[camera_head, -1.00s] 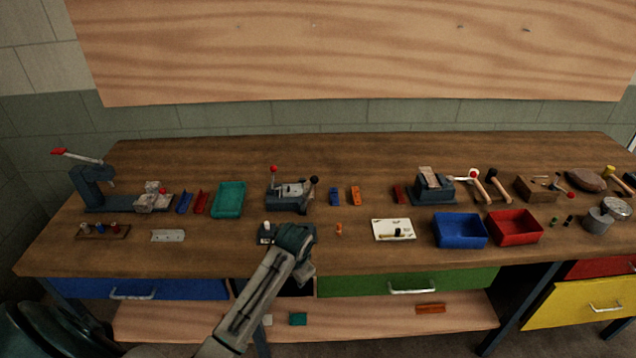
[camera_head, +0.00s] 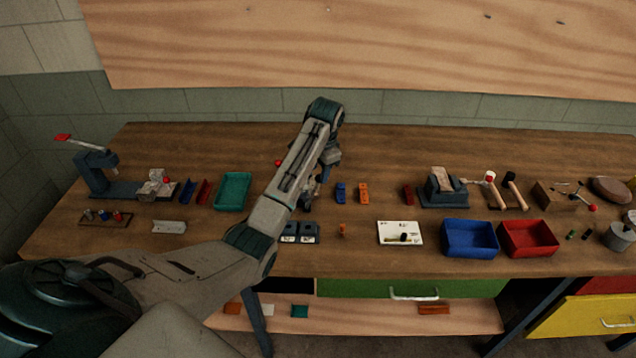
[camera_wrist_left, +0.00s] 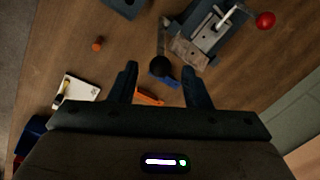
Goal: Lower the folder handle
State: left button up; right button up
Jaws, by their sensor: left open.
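The folder is a grey bench tool in the middle of the bench, mostly hidden behind my left arm in the head view. One red knob (camera_head: 278,163) shows beside the arm. In the left wrist view the folder (camera_wrist_left: 200,28) is at the top, with the red knob (camera_wrist_left: 265,20) on a light rod at right. A black ball knob (camera_wrist_left: 161,66) ends a grey lever. My left gripper (camera_wrist_left: 158,70) is open, and the black knob appears between its fingertips. Contact cannot be told. My right gripper is out of view.
Blue block (camera_head: 340,193) and orange block (camera_head: 364,193) lie right of the folder. A dark twin-block fixture (camera_head: 300,232) stands in front. A green tray (camera_head: 233,191) is to the left; blue bin (camera_head: 469,238) and red bin (camera_head: 528,238) are to the right.

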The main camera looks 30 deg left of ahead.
aim_at(318, 176)
pick_arm(q)
jog(key=f, duration=0.2)
jog(key=f+p, duration=0.1)
jog(key=shift+w+a+f, duration=0.15)
jog(key=shift+w+a, duration=0.05)
jog(key=shift+a, duration=0.05)
jog(key=f, duration=0.2)
jog(key=f+p, duration=0.1)
jog(key=shift+w+a+f, duration=0.2)
jog(key=shift+a+f, duration=0.1)
jog(key=shift+f, duration=0.55)
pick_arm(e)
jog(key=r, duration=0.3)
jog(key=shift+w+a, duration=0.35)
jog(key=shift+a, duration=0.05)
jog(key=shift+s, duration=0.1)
